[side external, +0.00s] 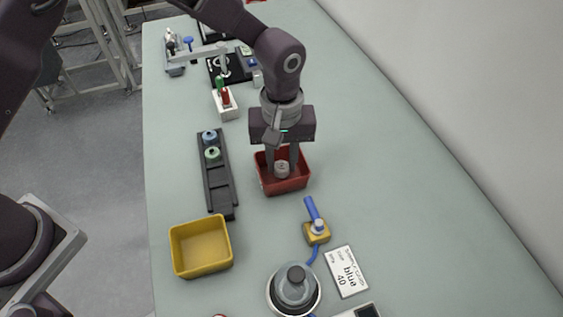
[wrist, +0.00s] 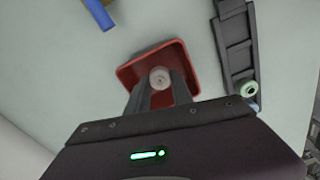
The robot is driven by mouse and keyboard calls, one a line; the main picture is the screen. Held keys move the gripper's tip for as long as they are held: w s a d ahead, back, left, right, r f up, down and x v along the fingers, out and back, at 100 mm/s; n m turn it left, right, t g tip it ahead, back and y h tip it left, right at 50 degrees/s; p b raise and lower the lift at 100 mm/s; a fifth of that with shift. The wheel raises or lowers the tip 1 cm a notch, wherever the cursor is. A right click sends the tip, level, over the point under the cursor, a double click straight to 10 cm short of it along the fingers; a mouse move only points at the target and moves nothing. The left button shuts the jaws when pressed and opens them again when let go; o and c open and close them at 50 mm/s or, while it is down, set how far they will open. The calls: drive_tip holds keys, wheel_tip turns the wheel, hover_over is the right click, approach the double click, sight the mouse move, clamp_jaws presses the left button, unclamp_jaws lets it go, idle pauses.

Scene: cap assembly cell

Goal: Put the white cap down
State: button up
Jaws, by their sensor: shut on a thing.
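The white cap (side external: 282,169) is between the fingertips of my gripper (side external: 283,167), over the red bin (side external: 288,187). In the wrist view the cap (wrist: 159,78) looks round and pale, and the fingers of my gripper (wrist: 160,92) are shut on it. The red bin (wrist: 133,73) lies around and behind it there. I cannot tell whether the cap touches the bin's floor. No other cap shows inside the bin, though the fingers hide part of it.
A dark rail (side external: 218,180) with a blue cap (side external: 209,137) and a green cap (side external: 212,153) stands left of the bin. A yellow bin (side external: 201,247) is at front left. A blue-handled valve (side external: 317,228) and a card (side external: 346,272) lie in front. The table at right is clear.

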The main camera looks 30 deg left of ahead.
sight(281, 166)
drive_tip(key=shift+f, duration=0.6)
drive_tip(key=shift+f, duration=0.35)
drive_tip(key=o, duration=0.8)
drive_tip(key=shift+o, duration=0.2)
wheel_tip(281, 166, up, 13)
